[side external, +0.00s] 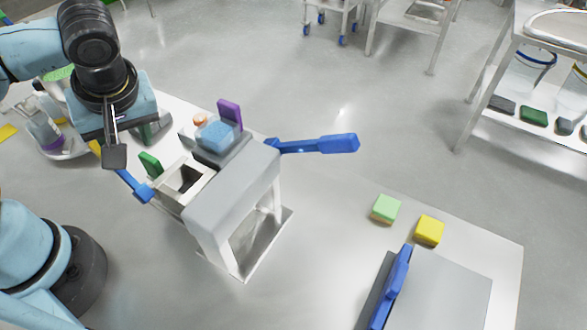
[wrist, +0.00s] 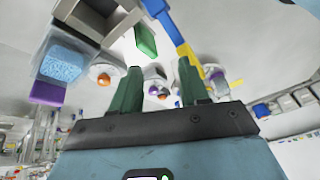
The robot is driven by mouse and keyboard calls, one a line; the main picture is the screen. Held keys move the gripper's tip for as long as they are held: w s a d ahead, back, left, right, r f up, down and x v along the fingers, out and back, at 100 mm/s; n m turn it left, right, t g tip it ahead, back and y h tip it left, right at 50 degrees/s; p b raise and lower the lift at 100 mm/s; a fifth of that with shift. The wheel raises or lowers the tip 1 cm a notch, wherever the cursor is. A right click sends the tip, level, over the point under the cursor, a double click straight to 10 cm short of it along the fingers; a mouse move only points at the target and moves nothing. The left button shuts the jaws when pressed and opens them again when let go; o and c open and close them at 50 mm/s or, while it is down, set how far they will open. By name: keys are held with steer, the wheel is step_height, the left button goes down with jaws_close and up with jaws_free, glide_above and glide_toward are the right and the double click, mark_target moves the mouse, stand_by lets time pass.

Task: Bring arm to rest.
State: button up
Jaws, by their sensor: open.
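My gripper (side external: 114,150) hangs at the upper left of the side external view, left of a grey press-like stand (side external: 232,190). It points down over the white table and is apart from the stand. In the wrist view, my gripper (wrist: 159,68) has its two dark green fingers spread, with nothing held between them. Bowls and small items show beyond the gap. The gripper's exact height above the table is hard to tell.
Blue handles (side external: 320,145) stick out from the stand. Green (side external: 386,208) and yellow (side external: 430,229) blocks lie right, near a grey plate (side external: 440,290). Shelving (side external: 510,60) stands at right.

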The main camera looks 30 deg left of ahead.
steer(key=w+a+m+t+h, duration=0.3)
steer(key=w+m+t, duration=0.3)
steer(key=m, duration=0.6)
steer(key=shift+w+a+h, duration=0.35)
steer(key=shift+w+h, duration=0.45)
steer(key=shift+w, duration=0.45)
